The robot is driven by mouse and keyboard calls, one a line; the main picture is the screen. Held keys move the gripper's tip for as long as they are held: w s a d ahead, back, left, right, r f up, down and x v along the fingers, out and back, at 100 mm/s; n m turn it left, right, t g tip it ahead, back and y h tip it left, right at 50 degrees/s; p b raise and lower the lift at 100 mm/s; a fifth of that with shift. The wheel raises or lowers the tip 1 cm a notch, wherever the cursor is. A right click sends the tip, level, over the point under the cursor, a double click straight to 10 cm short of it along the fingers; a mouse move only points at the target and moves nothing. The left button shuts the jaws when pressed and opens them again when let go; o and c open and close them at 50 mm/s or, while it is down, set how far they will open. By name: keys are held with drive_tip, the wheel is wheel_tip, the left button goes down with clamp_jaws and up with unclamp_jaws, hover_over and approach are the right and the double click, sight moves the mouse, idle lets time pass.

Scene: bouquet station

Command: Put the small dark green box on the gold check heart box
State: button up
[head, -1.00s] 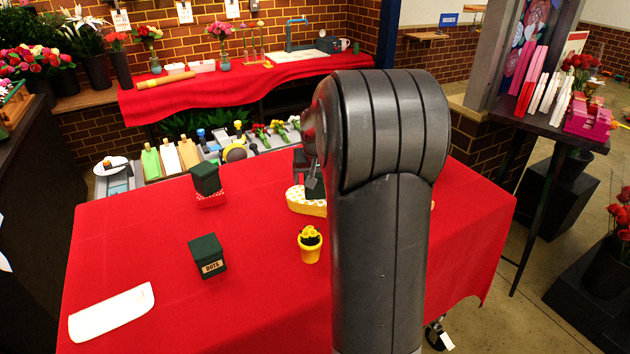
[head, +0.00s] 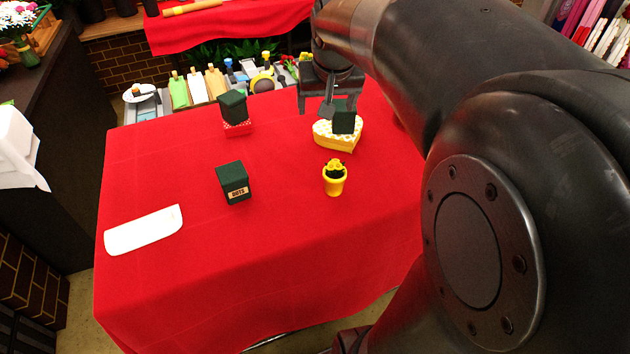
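The gold check heart box (head: 324,134) sits on the red-covered table, with a yellow-and-white checked lid. A small dark green box (head: 343,122) appears to rest upright on the right part of its lid. My gripper (head: 331,108) is just above and behind the heart box, pointing down. Its fingers look spread apart, with the green box near the right one. Whether they touch is too small to tell.
Another dark green box (head: 232,105) stands on a red patterned box (head: 238,129). A labelled dark green box (head: 234,183), a yellow flower pot (head: 334,178) and a white sheet (head: 143,231) are also on the red tablecloth (head: 270,245). The front middle is clear.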

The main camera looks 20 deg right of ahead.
drive_tip(key=s+a+f+n, duration=0.1)
drive_tip(key=s+a+f, duration=0.1)
drive_tip(key=s+a, duration=0.3)
drive_tip(key=s+a+f+n+t+y, duration=0.1)
drive_tip(key=s+a, duration=0.4)
drive_tip(key=s, duration=0.8)
drive_tip(key=shift+s+a+f+n, duration=0.35)
drive_tip(key=shift+f+n, duration=0.1)
drive_tip(key=shift+n, duration=0.05)
